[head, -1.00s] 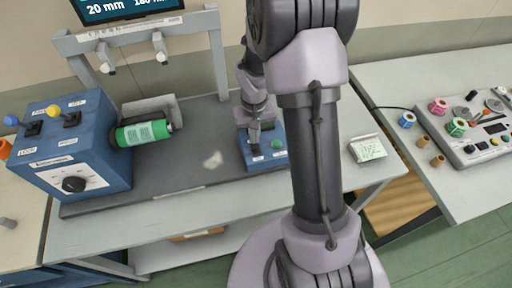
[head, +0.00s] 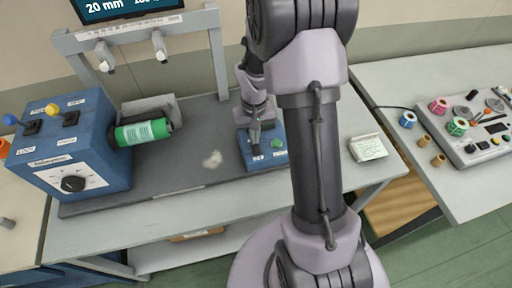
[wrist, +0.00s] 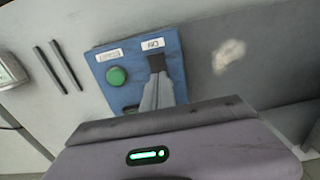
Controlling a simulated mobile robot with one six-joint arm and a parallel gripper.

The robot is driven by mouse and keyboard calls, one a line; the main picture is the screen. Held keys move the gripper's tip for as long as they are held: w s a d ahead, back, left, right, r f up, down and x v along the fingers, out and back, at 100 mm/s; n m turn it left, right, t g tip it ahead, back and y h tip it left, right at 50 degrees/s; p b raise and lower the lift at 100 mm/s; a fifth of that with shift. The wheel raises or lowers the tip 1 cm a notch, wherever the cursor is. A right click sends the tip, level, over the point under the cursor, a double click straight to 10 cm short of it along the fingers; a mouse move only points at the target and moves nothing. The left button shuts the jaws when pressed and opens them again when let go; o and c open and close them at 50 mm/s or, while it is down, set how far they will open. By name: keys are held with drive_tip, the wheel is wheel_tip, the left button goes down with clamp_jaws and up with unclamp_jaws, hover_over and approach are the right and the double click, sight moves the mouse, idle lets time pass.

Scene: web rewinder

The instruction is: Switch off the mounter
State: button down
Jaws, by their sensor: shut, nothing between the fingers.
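A blue switch box (head: 251,162) stands on the dark plate of the middle bench; no view shows the word mounter on it. In the wrist view the box (wrist: 101,61) carries a green button (wrist: 117,76) under one white label, and a second label (wrist: 152,44) that appears to read OFF, upside down. Under that label is a dark square part (wrist: 157,63). My gripper (head: 256,151) is shut and empty, pointing down at the box. In the wrist view its fingertips (wrist: 157,76) are at the dark part and partly cover it; I cannot tell whether they touch.
A blue machine (head: 79,150) with two levers, a dial and a green roll (head: 143,132) stands at the left. A screen hangs above it. A small cream pad (head: 368,148) lies to the right of the box. A grey panel (head: 470,148) and small rolls are on the right bench.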

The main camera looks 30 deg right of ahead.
drive_tip(key=shift+f+b, duration=0.45)
drive_tip(key=shift+f, duration=0.15)
wheel_tip(320, 180, up, 7)
drive_tip(key=p, duration=0.5)
drive_tip(key=shift+r+p, duration=0.15)
drive_tip(key=shift+p, duration=0.15)
